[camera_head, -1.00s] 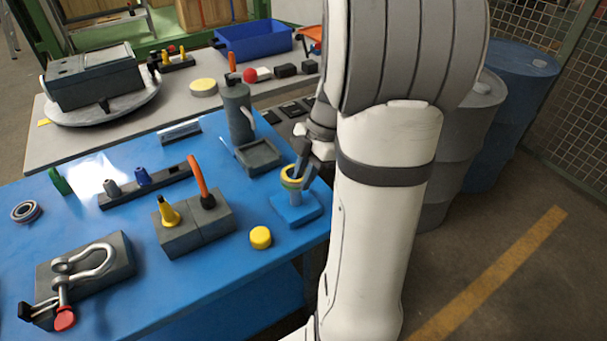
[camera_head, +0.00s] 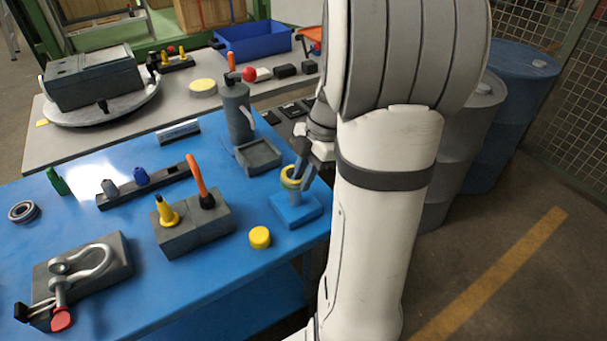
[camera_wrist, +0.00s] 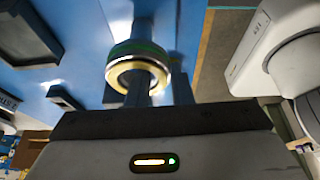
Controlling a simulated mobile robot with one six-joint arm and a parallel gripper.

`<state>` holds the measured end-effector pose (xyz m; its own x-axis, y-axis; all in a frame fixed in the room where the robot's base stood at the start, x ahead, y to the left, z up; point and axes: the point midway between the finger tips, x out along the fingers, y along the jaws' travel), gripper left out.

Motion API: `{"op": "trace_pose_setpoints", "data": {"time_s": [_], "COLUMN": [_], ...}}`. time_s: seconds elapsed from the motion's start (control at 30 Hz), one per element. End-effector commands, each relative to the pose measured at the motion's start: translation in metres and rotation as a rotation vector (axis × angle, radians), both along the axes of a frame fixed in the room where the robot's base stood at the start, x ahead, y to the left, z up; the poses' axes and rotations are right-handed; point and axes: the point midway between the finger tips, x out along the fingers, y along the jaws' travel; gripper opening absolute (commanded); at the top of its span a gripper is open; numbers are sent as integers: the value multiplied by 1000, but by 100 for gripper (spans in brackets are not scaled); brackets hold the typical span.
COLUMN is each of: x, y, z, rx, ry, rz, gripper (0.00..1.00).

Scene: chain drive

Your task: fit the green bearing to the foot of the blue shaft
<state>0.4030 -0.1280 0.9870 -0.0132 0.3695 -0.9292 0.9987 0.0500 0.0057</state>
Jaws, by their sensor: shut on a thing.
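The green bearing (camera_wrist: 137,68) is a ring with a green outer band and a brass-coloured face. In the head view the bearing (camera_head: 291,178) is over a blue stand (camera_head: 296,211) with a square base. My gripper (camera_wrist: 160,92) is shut on the bearing's wall; one dark finger appears to reach into the bore, the other lies outside it on the right. A post (camera_wrist: 146,22) shows beyond the ring in the wrist view. I cannot tell whether the bearing touches the post. I cannot make out the blue shaft for certain.
A grey bottle-shaped fixture with a square tray (camera_head: 259,157) stands just behind the blue stand. A yellow cap (camera_head: 260,238) and a grey block with a yellow funnel-like piece (camera_head: 193,230) are to its left. A grey block bears a shackle (camera_head: 84,270).

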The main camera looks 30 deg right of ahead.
Motion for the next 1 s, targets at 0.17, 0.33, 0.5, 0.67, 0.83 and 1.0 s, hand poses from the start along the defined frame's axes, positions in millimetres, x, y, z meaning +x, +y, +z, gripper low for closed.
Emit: {"op": "trace_pose_setpoints", "data": {"time_s": [0.17,0.33,0.5,0.67,0.83,1.0], "x": [0,0,0,0,0,0], "y": [0,0,0,0,0,0], "z": [-6,-10,-14,-13,-13,-14], "rx": [0,0,0,0,0,0], "ry": [-1,-1,-1,0,0,1], "rz": [0,0,0,0,0,0], "gripper": [0,0,0,31,45,45]}}
